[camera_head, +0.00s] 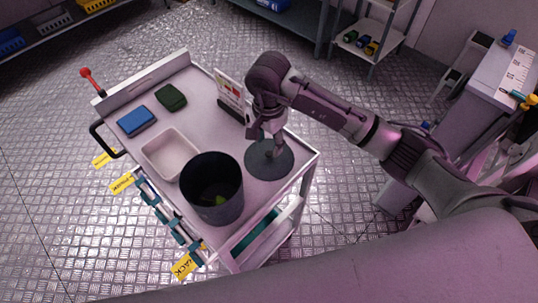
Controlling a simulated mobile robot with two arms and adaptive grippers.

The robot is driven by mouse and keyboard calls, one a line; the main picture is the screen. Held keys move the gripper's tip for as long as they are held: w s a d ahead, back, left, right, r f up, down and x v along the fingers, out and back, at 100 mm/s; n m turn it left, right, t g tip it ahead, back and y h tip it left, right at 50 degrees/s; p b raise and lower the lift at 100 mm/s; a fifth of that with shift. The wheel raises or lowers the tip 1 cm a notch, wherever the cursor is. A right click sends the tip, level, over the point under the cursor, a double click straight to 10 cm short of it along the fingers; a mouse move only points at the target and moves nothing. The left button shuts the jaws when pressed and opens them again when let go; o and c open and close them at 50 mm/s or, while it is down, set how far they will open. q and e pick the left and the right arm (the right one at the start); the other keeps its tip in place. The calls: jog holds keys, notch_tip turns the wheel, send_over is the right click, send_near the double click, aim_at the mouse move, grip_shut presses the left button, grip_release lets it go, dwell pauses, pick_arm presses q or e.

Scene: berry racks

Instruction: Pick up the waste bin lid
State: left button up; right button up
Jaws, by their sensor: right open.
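The waste bin lid (282,167) is a dark grey-green round disc lying flat on the top of the cart. The dark waste bin (212,207) stands upright and uncovered just left of it, with something green inside. My right gripper (268,152) points down over the middle of the lid, with its fingers open. It hides part of the lid. I cannot tell whether the fingertips touch it. My left gripper is not in view.
The cart top (193,82) also holds a white tray (170,153), a blue pad (136,121), a dark green cloth (171,97) and a sign stand (231,97) close behind my right gripper. Yellow tags (121,183) hang along the cart's left side.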

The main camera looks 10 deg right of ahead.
aim_at(269, 153)
notch_tip(269, 153, down, 4)
jog(key=shift+w+d+f+p, duration=0.1)
jog(key=shift+f+p, duration=0.1)
jog(key=shift+p, duration=0.7)
jog(key=shift+f, duration=0.4)
grip_shut()
